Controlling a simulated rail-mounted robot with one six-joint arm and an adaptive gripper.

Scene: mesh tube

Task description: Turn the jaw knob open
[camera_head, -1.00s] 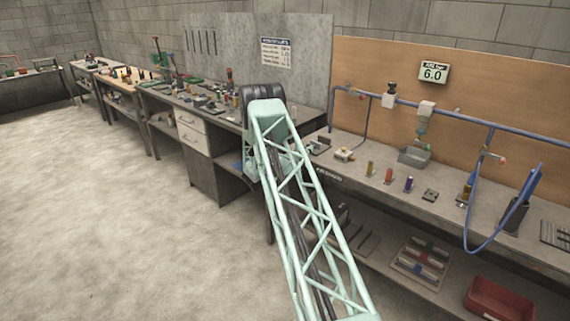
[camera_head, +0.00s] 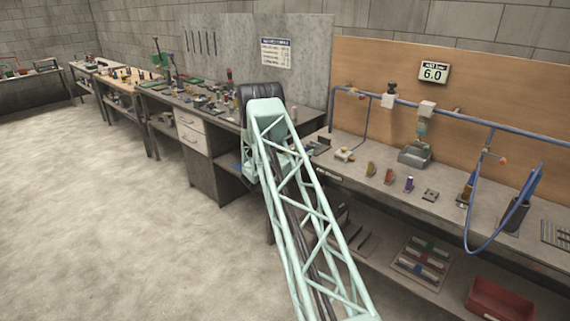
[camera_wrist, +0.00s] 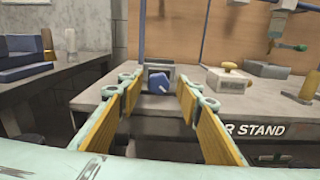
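A blue knob (camera_wrist: 158,83) with a white mark shows in the wrist view, in front of a small grey block (camera_wrist: 153,69) at the bench edge. I take it to be the jaw knob. My gripper (camera_wrist: 161,88) is open, its two yellow-padded fingers spread to the left and right of the knob in the picture. Nothing is held between them. I cannot tell whether the fingertips reach as far as the knob; no contact shows. In the head view my arm hides the gripper and the knob.
A cream block with a yellow knob (camera_wrist: 230,78) stands right of the fingers. A blue stepped object (camera_wrist: 25,55) lies on the left bench (camera_wrist: 75,67). The air bench (camera_head: 375,172) carries several small parts, and a blue pipe (camera_head: 455,115) runs above it.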

